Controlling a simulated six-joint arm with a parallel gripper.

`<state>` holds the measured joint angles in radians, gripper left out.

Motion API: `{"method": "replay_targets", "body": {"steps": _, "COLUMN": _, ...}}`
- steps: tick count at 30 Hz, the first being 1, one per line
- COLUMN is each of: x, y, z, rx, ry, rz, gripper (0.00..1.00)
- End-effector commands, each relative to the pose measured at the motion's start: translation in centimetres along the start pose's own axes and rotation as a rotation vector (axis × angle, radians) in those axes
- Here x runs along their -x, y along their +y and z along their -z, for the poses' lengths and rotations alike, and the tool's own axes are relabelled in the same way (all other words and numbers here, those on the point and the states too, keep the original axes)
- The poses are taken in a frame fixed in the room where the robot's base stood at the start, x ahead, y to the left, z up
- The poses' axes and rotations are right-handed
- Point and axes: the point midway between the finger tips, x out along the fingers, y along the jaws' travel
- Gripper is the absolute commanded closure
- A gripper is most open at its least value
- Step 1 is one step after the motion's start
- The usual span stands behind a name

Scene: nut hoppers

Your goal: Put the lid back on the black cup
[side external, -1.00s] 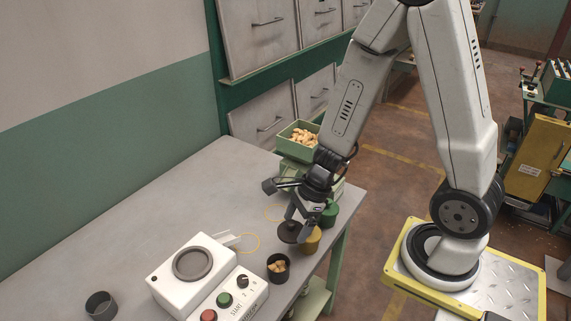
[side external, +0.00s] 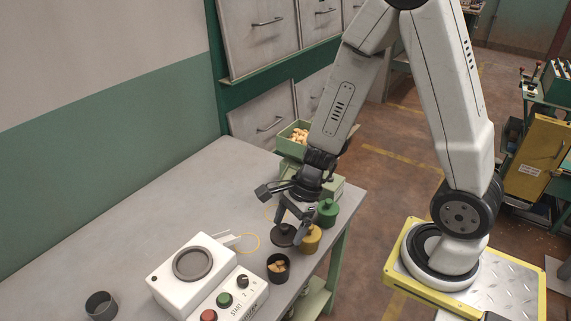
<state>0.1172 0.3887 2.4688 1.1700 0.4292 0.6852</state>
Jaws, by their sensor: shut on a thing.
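The black cup (side external: 278,272) stands open on the table near its right edge, with tan nuts showing inside. My gripper (side external: 289,228) is shut on the dark round lid (side external: 281,238). The lid is behind the black cup in the picture and clear of the cup's mouth. The fingers partly hide the lid, and I cannot tell its exact height above the table.
A yellow lidded cup (side external: 311,241) stands close to the right of the lid, and a green one (side external: 328,211) stands behind it. A white control box (side external: 205,272) with buttons is at the left. A dark open cup (side external: 101,306) stands front left. A green hopper (side external: 291,147) holds nuts.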

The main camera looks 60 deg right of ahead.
Motion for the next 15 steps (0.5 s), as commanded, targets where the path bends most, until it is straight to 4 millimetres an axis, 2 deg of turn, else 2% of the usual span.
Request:
{"method": "replay_targets", "body": {"steps": 9, "x": -1.0, "y": -0.1, "z": -1.6, "rx": 0.324, "ry": 0.001, "rz": -0.138, "gripper": 0.65}}
{"method": "replay_targets", "body": {"steps": 15, "x": -1.3, "y": -0.1, "z": -2.0, "rx": 0.456, "ry": 0.011, "rz": -0.199, "gripper": 0.65}}
